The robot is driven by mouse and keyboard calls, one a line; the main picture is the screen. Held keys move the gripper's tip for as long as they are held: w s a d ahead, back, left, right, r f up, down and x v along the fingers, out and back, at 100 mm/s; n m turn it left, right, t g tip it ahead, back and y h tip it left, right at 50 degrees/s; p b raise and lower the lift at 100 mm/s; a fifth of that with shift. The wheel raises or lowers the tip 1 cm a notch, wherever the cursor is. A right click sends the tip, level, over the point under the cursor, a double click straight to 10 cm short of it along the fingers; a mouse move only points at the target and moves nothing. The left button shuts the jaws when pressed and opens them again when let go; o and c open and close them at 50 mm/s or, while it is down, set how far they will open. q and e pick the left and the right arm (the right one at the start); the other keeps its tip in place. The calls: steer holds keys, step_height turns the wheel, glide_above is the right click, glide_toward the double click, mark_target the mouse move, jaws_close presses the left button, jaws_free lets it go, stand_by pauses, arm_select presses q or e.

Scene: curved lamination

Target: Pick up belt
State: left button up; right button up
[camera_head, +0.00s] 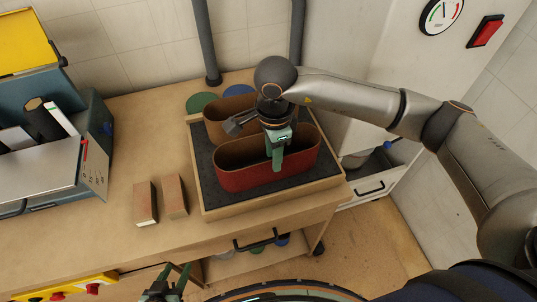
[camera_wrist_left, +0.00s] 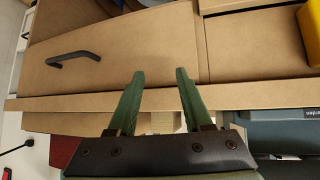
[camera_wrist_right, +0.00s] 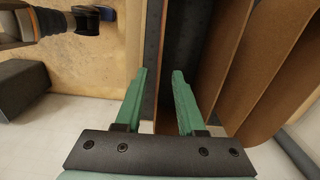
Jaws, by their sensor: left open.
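A sanding belt loop with a red outside and brown inside (camera_head: 250,178) stands on edge on a dark mat in a wooden tray (camera_head: 240,208). A second brown belt loop (camera_head: 213,127) stands behind it. My right gripper (camera_head: 277,160) points down over the red belt and hides part of its wall. In the right wrist view its fingers (camera_wrist_right: 160,80) are apart, with brown belt walls (camera_wrist_right: 270,85) to their right. Whether a finger touches the belt is unclear. My left gripper (camera_head: 172,278) is open and empty in front of the bench; it also shows in the left wrist view (camera_wrist_left: 155,80).
Two small blocks (camera_head: 145,203) stand on the bench left of the tray. A belt machine (camera_head: 50,160) fills the left of the bench. Green (camera_head: 201,103) and blue discs lie behind the tray. A drawer (camera_head: 370,187) and wall stand at the right.

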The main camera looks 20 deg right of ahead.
steer(key=p, duration=0.1)
glide_above(274, 181)
step_height(274, 181, down, 5)
steer(key=shift+w+f, duration=0.1)
steer(key=shift+f, duration=0.05)
jaws_close()
stand_by(0.4)
